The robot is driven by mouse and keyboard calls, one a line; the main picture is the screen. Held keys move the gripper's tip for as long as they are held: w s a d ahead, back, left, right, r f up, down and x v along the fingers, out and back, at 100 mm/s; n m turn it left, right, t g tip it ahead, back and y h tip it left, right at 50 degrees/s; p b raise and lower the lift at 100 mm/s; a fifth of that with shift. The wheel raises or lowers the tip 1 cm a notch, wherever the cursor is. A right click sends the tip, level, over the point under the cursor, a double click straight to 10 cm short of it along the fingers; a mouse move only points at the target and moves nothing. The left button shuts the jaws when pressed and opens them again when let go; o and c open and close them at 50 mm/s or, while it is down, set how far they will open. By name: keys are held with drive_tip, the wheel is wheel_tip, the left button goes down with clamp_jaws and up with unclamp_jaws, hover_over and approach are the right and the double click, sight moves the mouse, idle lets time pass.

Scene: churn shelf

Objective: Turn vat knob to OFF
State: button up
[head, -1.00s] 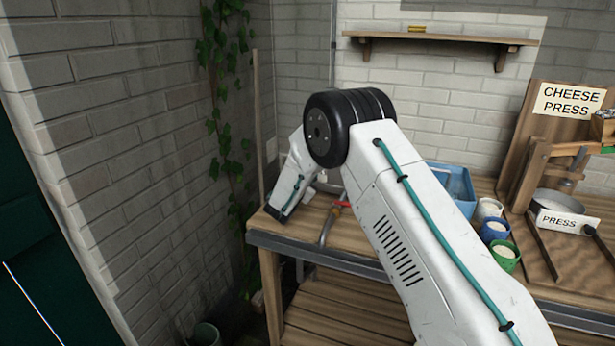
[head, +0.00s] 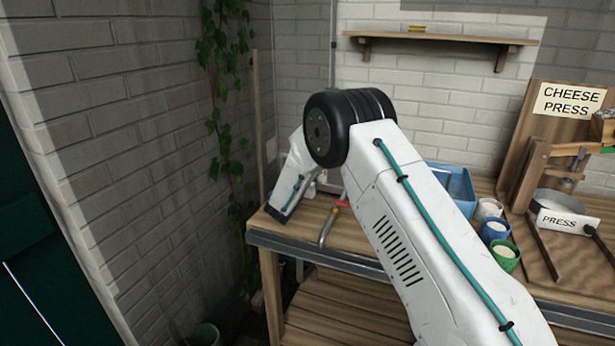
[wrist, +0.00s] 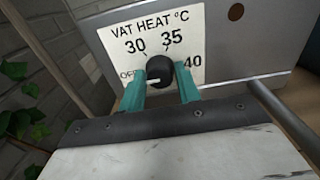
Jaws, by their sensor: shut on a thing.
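The vat knob (wrist: 156,66) is black and round, on a white dial plate (wrist: 148,30) marked VAT HEAT °C with OFF, 30, 35 and 40. The white mark on the knob points left, toward the OFF label. My gripper (wrist: 160,76) is shut on the knob, with one teal finger on each side. The dial plate sits on a grey metal panel (wrist: 255,50). In the head view my arm hides the knob and my fingertips.
A wall shelf (head: 440,40) hangs above. A brick wall with ivy stands at left.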

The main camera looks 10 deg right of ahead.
drive_tip(key=shift+a, duration=0.1)
drive_tip(key=o, duration=1)
drive_tip(key=shift+c, duration=0.2)
drive_tip(key=v, duration=0.7)
drive_tip(key=shift+s+a, duration=0.2)
drive_tip(key=shift+s, duration=0.1)
